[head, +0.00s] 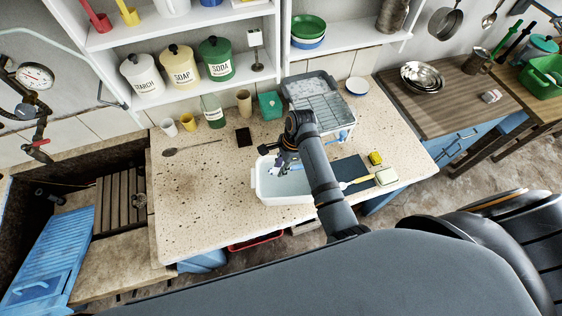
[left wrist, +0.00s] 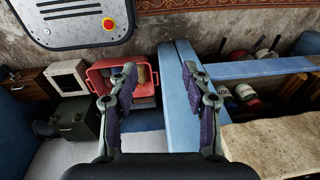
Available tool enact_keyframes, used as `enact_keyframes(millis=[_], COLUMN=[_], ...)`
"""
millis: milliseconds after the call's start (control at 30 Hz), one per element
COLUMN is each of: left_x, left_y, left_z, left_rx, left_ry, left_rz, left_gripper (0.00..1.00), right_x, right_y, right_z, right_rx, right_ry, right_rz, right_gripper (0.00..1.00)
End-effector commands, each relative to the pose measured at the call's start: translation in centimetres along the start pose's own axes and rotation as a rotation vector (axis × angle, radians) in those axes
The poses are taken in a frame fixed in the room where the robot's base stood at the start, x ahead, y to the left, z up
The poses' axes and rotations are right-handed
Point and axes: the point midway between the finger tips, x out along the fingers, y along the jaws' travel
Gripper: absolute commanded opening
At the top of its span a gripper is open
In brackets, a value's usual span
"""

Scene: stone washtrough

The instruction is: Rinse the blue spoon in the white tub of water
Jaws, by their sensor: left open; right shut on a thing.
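The white tub of water (head: 262,190) stands on the speckled counter in the head view, partly hidden by my right arm. My right gripper (head: 281,164) points down into the tub from above and is shut. A small blue piece at its fingertips appears to be the blue spoon; most of it is hidden by the fingers and arm, and I cannot tell how deep it is in the water. My left gripper (left wrist: 159,70) is open and empty in the left wrist view, over a floor area with a red crate. It is not seen in the head view.
A dark mat (head: 349,167) with a pale brush (head: 356,182) and sponges (head: 386,177) lies right of the tub. A metal dish rack (head: 318,92) stands behind. The counter's left part (head: 205,205) is clear. A red crate (left wrist: 95,76) sits below.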

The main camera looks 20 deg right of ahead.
Motion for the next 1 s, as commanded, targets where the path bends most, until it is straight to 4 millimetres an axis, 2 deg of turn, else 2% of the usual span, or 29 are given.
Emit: enact_keyframes(millis=[33, 100, 167, 267, 533, 800, 1000], left_x=[0.0, 0.0, 0.0, 0.3, 1.4, 2.2, 2.4], left_y=[-0.4, -0.8, -1.1, -1.2, -0.8, -0.5, -0.5], left_z=[-1.4, -2.6, -2.9, -2.5, 0.5, -0.3, -1.0], left_rx=[0.001, 0.003, 0.004, 0.005, 0.005, 0.003, 0.003], left_ry=[0.021, 0.039, 0.044, 0.036, -0.006, 0.006, 0.018], left_rz=[-0.005, -0.010, -0.013, -0.015, -0.010, -0.008, -0.008], left_gripper=[0.49, 0.49, 0.49, 0.49, 0.49, 0.49, 0.49], right_x=[0.5, 1.2, 1.9, 3.1, 5.9, 8.0, 8.5], right_y=[0.1, 0.1, 0.1, 0.1, 0.0, 0.0, 0.0], right_z=[-0.2, -0.4, -0.5, -0.9, -1.6, -2.1, -2.2], right_rx=[0.000, 0.000, 0.000, 0.000, 0.000, 0.000, 0.000], right_ry=[0.001, 0.001, 0.001, 0.002, 0.001, 0.001, 0.001], right_rz=[0.002, 0.002, 0.003, 0.002, 0.002, -0.001, 0.000], right_gripper=[0.03, 0.03, 0.03, 0.03, 0.03, 0.03, 0.03])
